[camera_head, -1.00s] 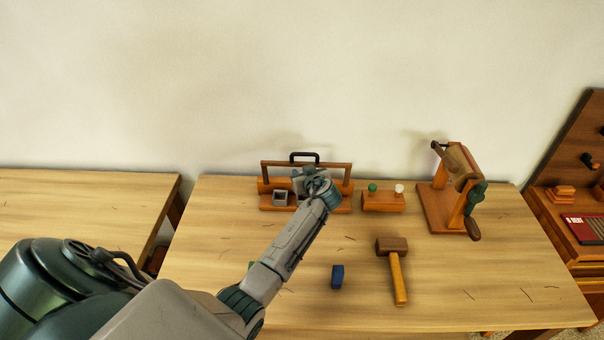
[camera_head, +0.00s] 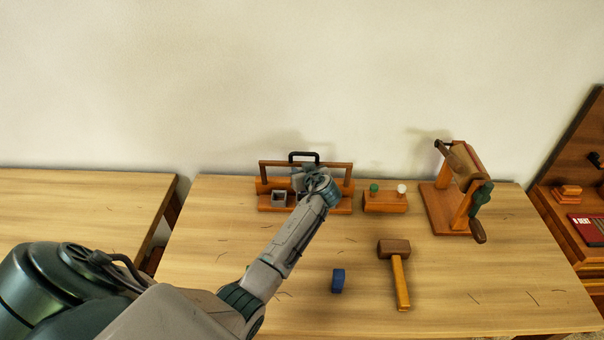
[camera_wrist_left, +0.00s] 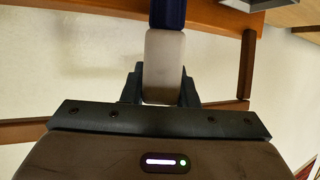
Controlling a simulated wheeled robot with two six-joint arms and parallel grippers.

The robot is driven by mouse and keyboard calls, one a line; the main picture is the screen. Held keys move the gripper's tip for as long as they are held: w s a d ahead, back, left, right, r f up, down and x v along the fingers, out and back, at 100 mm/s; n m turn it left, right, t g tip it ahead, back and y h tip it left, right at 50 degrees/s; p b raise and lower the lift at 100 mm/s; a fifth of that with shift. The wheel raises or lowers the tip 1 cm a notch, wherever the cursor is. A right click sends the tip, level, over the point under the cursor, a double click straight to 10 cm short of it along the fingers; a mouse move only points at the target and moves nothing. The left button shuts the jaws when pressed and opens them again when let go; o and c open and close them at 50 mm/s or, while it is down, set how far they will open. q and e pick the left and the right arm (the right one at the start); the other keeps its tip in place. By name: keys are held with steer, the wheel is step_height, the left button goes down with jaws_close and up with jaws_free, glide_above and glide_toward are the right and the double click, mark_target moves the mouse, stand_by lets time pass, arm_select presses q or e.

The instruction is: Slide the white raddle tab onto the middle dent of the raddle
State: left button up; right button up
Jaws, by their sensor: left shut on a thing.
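The raddle (camera_head: 347,183) is a wooden frame with a crossbar and a black handle at the back of the table. My left gripper (camera_head: 308,181) is at its middle, and the wrist hides part of the frame. In the left wrist view, my left gripper (camera_wrist_left: 162,88) is shut on the white raddle tab (camera_wrist_left: 163,62). A dark blue piece (camera_wrist_left: 168,13) shows just beyond the tab's far end, and I cannot tell whether they touch. Wooden bars of the raddle (camera_wrist_left: 248,62) show around the gripper. The middle dent is hidden. My right gripper is out of view.
A grey square cup (camera_head: 279,199) sits at the raddle's left front. To the right are a wooden block with green and white knobs (camera_head: 385,202) and a cranked winder (camera_head: 455,190). A mallet (camera_head: 398,270) and a blue block (camera_head: 338,281) lie in front.

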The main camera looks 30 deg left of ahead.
arm_select(q)
steer(key=shift+s+d+r, duration=0.1)
steer(key=shift+s+r, duration=0.15)
steer(key=shift+r, duration=0.05)
steer(key=shift+s+d+r, duration=0.1)
steer(key=shift+s+d, duration=0.55)
steer(key=shift+s, duration=0.1)
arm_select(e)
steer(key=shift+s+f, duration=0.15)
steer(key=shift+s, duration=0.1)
arm_select(q)
steer(key=shift+f, duration=0.2)
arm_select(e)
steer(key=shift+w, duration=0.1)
arm_select(q)
steer(key=shift+w+a+b, duration=0.1)
steer(key=shift+a+b, duration=0.05)
steer(key=shift+b, duration=0.3)
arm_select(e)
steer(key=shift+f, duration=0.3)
